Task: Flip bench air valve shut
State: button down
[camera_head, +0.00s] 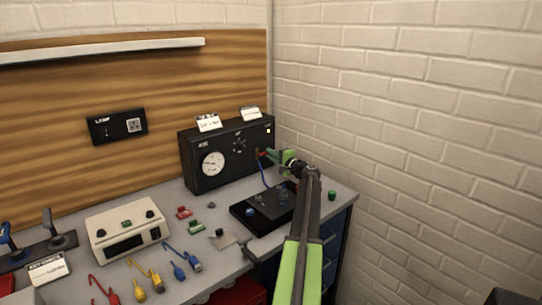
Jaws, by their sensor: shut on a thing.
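The black air box (198,177) stands at the back right of the bench, with a white round gauge (213,163) on its front left and a dark round fitting in the middle. A small red piece, which looks like the valve lever (262,152), shows at the right of its front. My gripper (267,154), with green fingers, reaches in from the right and is shut at this red piece. The fingers hide part of it, so I cannot tell the lever's exact angle.
A blue hose (263,175) hangs below the valve toward a black tray-like unit (262,219). A beige instrument (128,232), several coloured leads and small red and green parts lie left. A green knob (332,195) sits near the right edge. The brick wall is close on the right.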

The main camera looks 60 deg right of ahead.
jog(key=c, duration=1.4)
grip_release()
jog(key=shift+c, duration=0.2)
notch_tip(320, 180, up, 5)
jog(key=p, duration=0.5)
jog(key=s+r+p, duration=0.6)
jog(key=s, duration=0.5)
jog(key=shift+s+d, duration=0.35)
jog(key=shift+d, duration=0.05)
